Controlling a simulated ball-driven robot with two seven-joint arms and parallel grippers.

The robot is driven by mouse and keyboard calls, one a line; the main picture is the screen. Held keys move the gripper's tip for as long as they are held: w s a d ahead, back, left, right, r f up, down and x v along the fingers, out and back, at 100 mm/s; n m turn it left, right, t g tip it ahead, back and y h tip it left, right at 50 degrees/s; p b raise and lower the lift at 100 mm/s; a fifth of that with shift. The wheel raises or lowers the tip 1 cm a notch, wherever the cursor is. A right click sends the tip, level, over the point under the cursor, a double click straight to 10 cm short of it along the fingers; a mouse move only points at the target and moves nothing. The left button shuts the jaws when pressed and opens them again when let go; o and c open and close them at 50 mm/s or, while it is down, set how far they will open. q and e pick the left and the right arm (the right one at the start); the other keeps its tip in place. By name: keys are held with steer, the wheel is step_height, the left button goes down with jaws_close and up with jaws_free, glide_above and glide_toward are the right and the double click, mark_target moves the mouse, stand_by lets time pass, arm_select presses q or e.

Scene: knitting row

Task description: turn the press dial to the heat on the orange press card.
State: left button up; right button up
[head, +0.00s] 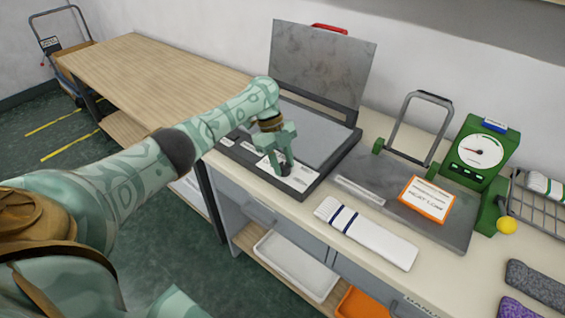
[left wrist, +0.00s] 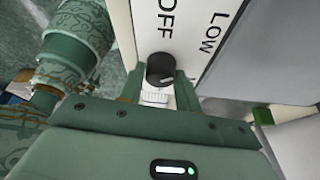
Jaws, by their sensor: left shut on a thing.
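The heat press (head: 312,130) stands on the bench with its grey lid raised. Its black dial (left wrist: 160,70) is in the left wrist view, on a white panel (left wrist: 180,25) with OFF and LOW printed above and to the upper right of it. My left gripper (head: 284,168) is shut on the dial from above, at the press's front edge. It also shows in the left wrist view (left wrist: 160,84). A pale mark shows on the dial; which word it points to is unclear. The orange-edged card (head: 428,198) appears to read HEAT LOW. My right gripper is out of view.
A white sock with blue stripes (head: 366,232) lies right of the press, by a grey plate (head: 400,185). A green machine with a gauge (head: 481,150) stands at the right. The wooden bench on the left (head: 135,70) is clear.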

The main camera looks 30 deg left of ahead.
arm_select(q)
steer(key=shift+m+g, duration=0.3)
steer(key=shift+m, duration=0.3)
steer(key=o, duration=1)
steer(key=shift+r, duration=0.1)
steer(key=p+v, duration=0.2)
steer(key=v, duration=1.4)
steer(key=shift+a+p, duration=0.1)
steer(key=shift+p, duration=0.2)
